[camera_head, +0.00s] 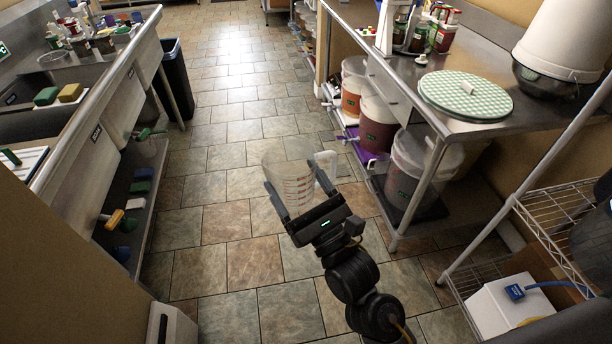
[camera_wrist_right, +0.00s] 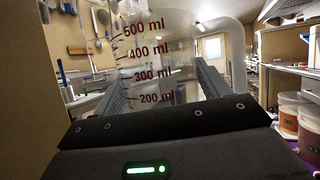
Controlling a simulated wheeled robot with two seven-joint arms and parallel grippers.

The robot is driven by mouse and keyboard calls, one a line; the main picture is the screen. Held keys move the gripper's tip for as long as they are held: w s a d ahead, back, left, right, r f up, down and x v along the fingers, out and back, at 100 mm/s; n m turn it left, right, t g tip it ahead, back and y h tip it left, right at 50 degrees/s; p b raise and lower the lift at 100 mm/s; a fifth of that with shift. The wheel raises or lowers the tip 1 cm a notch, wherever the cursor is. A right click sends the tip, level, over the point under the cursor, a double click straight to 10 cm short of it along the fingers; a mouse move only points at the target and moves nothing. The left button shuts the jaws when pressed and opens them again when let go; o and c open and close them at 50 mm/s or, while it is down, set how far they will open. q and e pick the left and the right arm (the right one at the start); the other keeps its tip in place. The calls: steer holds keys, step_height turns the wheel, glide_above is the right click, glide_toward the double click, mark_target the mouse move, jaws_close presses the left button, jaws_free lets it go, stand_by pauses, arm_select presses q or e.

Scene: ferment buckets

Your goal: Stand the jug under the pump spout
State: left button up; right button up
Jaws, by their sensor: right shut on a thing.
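The jug (camera_head: 290,178) is clear, with red measuring marks and a pale handle on its right. My right gripper (camera_head: 300,205) is shut on it and holds it over the tiled floor aisle, left of the steel table. In the right wrist view the jug (camera_wrist_right: 160,60) stands between the two fingers, roughly upright, with marks from 200 to 500 ml readable. It looks empty. I cannot pick out a pump spout for sure. My left gripper is out of view.
A green checkered round board (camera_head: 465,95) lies on top. A sink counter (camera_head: 100,95) lines the left. The aisle floor (camera_head: 225,150) is clear.

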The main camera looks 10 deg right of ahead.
stand_by(0.4)
steer(key=shift+s+d+r+m+t+h, duration=0.1)
steer(key=shift+d+r+m+t+h, duration=0.05)
steer(key=shift+d+r+h, duration=0.35)
steer(key=shift+d+r+m+t+h, duration=0.15)
steer(key=shift+d+h, duration=0.15)
steer(key=shift+d, duration=0.25)
steer(key=s+d+f+m+t+h, duration=0.1)
steer(key=s+d+f+m+h, duration=0.15)
steer(key=d+f+h, duration=0.35)
steer(key=s+d+f+m+h, duration=0.1)
steer(key=s+d+f+h, duration=0.15)
steer(key=d, duration=0.45)
steer(key=a, duration=1.5)
steer(key=shift+s+a+f+y, duration=0.15)
steer(key=shift+s+f+y, duration=0.3)
